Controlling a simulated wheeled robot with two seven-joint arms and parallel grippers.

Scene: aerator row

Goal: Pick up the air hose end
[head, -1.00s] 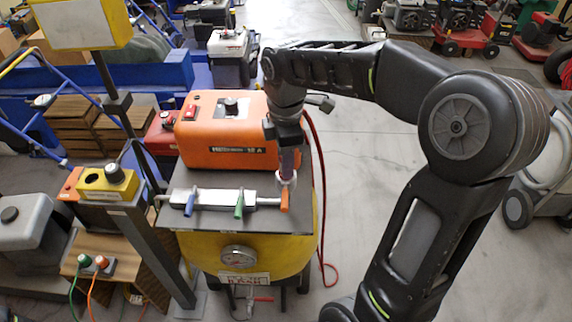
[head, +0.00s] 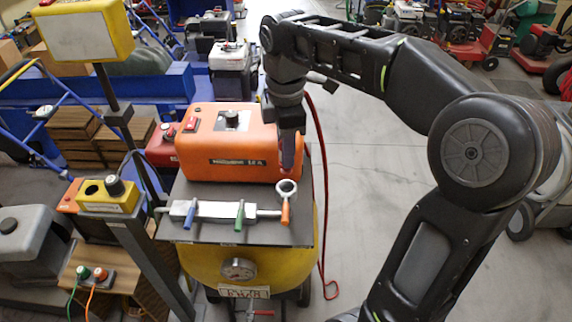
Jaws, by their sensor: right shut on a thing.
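My right gripper (head: 288,160) points down above the back edge of the dark top plate, in front of the orange unit's right end. It is shut on a small, reddish-purple piece, which I take to be the air hose end (head: 287,152); the fingers and arm hide most of it. A red air hose (head: 322,180) runs from behind my wrist down the right side of the yellow tank. Just below the gripper is an open metal ring (head: 287,187) with an orange lever (head: 285,212). My left gripper is not in view.
The orange unit (head: 215,150) stands behind a silver manifold (head: 215,210) with blue and green levers. A yellow tank (head: 265,255) with a gauge is below. A grey post (head: 150,250) with a yellow box stands left.

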